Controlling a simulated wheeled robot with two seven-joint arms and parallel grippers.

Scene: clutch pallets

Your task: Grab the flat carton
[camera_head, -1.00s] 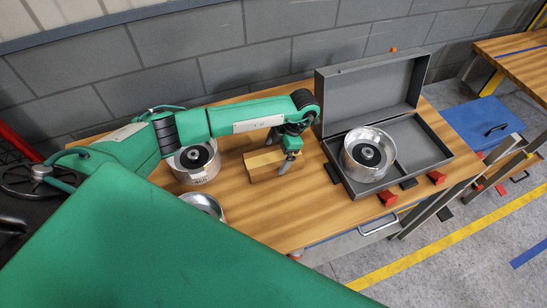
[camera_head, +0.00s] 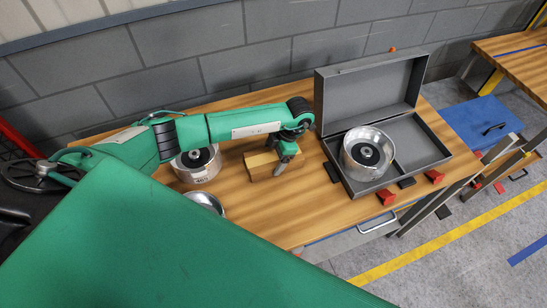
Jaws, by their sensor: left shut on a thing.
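The flat carton (camera_head: 261,168), a small tan-brown box, lies on the wooden workbench between the metal clutch drums and the open grey case. My left gripper (camera_head: 281,167) reaches over its right end from above and is shut on it. The fingers partly hide that end of the carton. The carton appears to rest on the bench top. My right gripper is not in view.
The open grey case (camera_head: 432,152) holds a silver drum (camera_head: 367,153); its right half looks empty. Another drum (camera_head: 196,164) stands left of the carton, and a third metal piece (camera_head: 206,202) sits in front. The wooden bench (camera_head: 285,220) is clear before the carton.

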